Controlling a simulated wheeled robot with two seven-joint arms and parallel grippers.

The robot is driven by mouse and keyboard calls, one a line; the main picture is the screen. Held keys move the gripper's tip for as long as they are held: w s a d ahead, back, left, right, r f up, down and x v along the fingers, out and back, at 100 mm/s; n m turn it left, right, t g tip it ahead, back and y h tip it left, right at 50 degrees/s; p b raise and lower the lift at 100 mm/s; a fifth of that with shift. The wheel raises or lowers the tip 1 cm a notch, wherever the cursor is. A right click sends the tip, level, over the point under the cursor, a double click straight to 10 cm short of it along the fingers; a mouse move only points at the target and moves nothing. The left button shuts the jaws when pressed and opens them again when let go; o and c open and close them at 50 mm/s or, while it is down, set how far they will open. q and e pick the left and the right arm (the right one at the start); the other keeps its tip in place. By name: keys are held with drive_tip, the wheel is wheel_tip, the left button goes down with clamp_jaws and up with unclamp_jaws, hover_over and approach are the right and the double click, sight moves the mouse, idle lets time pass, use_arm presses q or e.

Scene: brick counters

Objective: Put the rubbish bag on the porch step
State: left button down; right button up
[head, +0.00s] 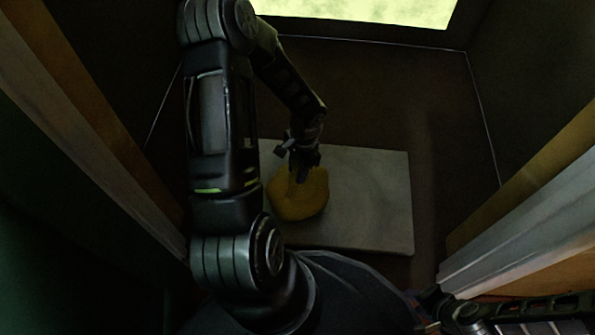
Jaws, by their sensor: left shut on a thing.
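The rubbish bag (300,198) is a rounded yellow bag in the middle of the head view. My left gripper (303,172) points down at its top and is shut on it. The bag is over the left part of a pale flat slab (372,200), which looks like the porch step. I cannot tell whether the bag rests on the slab or hangs just above it. My left arm hides the slab's left edge. Part of my right arm shows at the bottom right, and I cannot make out its fingers.
A wooden frame (90,110) stands on the left and a pale door frame (525,235) on the right, with the slab between them. Dark floor (400,105) lies beyond the slab, and a bright opening (370,10) is at the top. The slab's right part is bare.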

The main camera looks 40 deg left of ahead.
use_arm(q)
drive_tip(key=shift+f, duration=0.1)
drive_tip(key=c, duration=1)
unclamp_jaws()
drive_tip(key=shift+c, duration=0.2)
drive_tip(key=r+p, duration=0.1)
drive_tip(key=r, duration=0.3)
drive_tip(key=w+r+p, duration=0.1)
drive_tip(key=r+p, duration=0.1)
drive_tip(key=r, duration=0.2)
drive_tip(key=r+p, duration=0.2)
drive_tip(key=r, duration=0.2)
drive_tip(key=shift+w+d+r, duration=0.15)
drive_tip(key=shift+w+d, duration=0.05)
